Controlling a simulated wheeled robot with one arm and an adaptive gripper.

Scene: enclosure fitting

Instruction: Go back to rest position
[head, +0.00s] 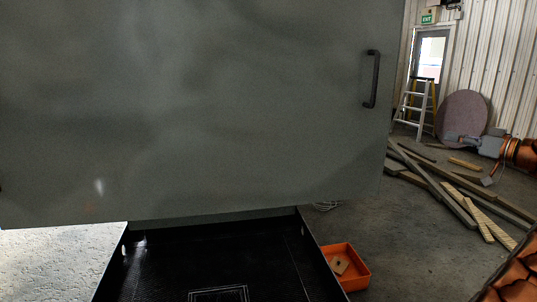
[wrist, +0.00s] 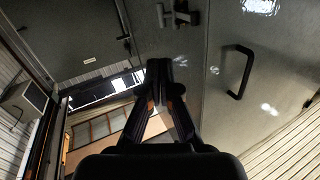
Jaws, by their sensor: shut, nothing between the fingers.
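My gripper (wrist: 166,72) is in the middle of the wrist view, with its two dark fingers together and nothing between them. A grey enclosure door (wrist: 215,115) with a black bar handle (wrist: 240,72) is to its right, and the fingers look apart from the handle. A dark latch (wrist: 178,15) sits above the fingertips. In the head view the large grey door (head: 200,110) fills most of the picture, with its black handle (head: 372,79) near the right edge. What lies behind the door is hidden. I cannot make out my fingers in the head view.
An orange bin (head: 345,268) with a light piece inside stands on the floor below the door. Loose timber planks (head: 450,195), a stepladder (head: 415,108) and a round disc (head: 462,118) are at right. Some grey floor is clear between bin and planks.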

